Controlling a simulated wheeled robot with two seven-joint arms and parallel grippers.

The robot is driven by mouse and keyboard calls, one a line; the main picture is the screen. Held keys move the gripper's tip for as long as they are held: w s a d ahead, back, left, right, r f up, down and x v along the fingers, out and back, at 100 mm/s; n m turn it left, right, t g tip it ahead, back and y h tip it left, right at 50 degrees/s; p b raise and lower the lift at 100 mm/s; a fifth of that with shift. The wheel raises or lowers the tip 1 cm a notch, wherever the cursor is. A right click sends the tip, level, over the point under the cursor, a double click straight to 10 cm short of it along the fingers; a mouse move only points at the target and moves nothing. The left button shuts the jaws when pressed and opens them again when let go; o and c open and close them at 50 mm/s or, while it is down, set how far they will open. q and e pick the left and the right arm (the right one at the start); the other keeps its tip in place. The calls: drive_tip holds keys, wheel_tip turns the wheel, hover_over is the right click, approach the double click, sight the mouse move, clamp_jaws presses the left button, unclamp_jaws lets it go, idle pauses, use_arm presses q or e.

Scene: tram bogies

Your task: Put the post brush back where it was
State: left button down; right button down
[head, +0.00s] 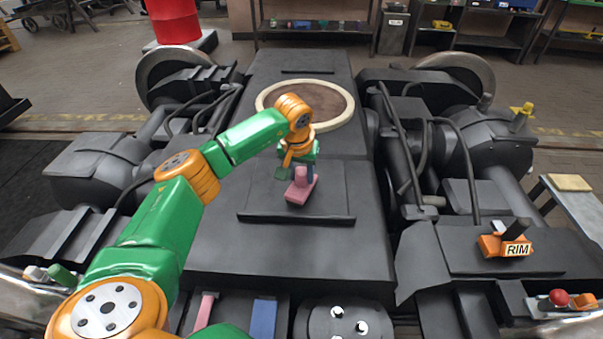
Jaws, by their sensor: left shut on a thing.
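My left gripper (298,162) reaches over the middle of the dark central frame (230,235). It is shut on a pink thing with a flat base and a short stem (300,188), which looks like the post brush. The pink thing is upright, over a raised dark plate (270,207); I cannot tell whether its base touches the plate. The gripper hides part of its top. My right gripper is not in view.
A cream ring (262,101) lies behind the gripper. An orange block labelled RIM (506,247) sits at right. Pink (204,312) and blue (262,318) pieces lie at the front edge. Dark wheel units and hoses flank both sides. A red drum (174,20) stands at back left.

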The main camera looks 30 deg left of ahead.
sight(298, 194)
use_arm(q)
drive_tip(key=shift+c, duration=2.2)
unclamp_jaws()
drive_tip(key=shift+f, duration=0.1)
drive_tip(key=p+v, duration=0.1)
drive_tip(key=v, duration=1.1)
drive_tip(key=shift+r, duration=0.2)
drive_tip(key=shift+f, duration=0.1)
